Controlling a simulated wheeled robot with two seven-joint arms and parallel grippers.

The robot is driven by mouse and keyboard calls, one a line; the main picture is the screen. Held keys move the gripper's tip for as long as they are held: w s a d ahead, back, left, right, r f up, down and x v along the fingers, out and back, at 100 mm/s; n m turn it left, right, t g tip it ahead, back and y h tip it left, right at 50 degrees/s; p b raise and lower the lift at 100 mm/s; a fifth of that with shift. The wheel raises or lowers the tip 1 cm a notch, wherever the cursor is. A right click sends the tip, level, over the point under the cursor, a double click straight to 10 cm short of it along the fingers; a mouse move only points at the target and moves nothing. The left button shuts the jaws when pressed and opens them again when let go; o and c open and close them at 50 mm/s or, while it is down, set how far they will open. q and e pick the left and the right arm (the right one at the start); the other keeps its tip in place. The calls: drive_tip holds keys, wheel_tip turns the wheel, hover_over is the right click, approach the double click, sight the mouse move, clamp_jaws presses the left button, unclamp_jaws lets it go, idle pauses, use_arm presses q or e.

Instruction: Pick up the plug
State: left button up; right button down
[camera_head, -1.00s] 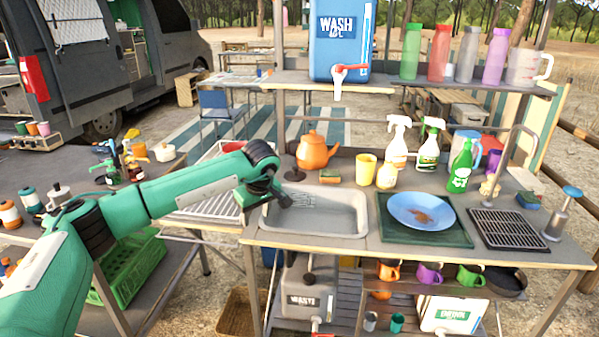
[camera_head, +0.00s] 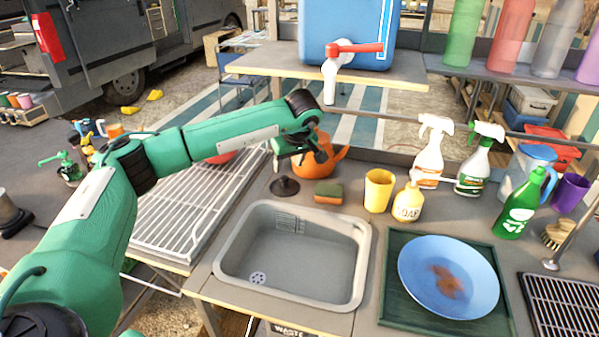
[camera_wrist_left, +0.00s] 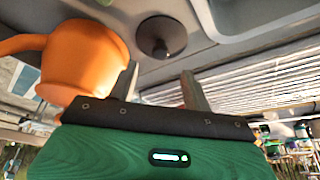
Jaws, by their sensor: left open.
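The plug (camera_head: 284,187) is a dark round disc with a raised knob. It lies on the counter behind the back left corner of the grey sink basin (camera_head: 228,255). In the left wrist view the plug (camera_wrist_left: 161,38) shows whole, ahead of the two finger tips and apart from them. My left gripper (camera_head: 303,157) is in the air above and slightly right of the plug in the head view, in front of the orange teapot. In the wrist view my left gripper (camera_wrist_left: 160,80) has its fingers spread with nothing between them. My right gripper is out of view.
The orange teapot (camera_head: 326,160) stands close behind my left gripper and shows beside the fingers in the wrist view (camera_wrist_left: 85,60). A sponge (camera_head: 328,193) and yellow cup (camera_head: 378,190) stand right of the plug. A drying rack (camera_head: 190,215) is left. The basin is empty.

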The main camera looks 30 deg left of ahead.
sight(285, 178)
use_arm(q)
drive_tip(key=shift+w+a+f, duration=0.15)
drive_tip(key=shift+w+f, duration=0.05)
drive_tip(key=shift+f, duration=0.05)
drive_tip(key=shift+x, duration=0.8)
drive_tip(key=x, duration=0.2)
drive_tip(key=p+x, duration=0.1)
drive_tip(key=x, duration=0.2)
drive_tip(key=shift+s, duration=0.2)
clamp_jaws()
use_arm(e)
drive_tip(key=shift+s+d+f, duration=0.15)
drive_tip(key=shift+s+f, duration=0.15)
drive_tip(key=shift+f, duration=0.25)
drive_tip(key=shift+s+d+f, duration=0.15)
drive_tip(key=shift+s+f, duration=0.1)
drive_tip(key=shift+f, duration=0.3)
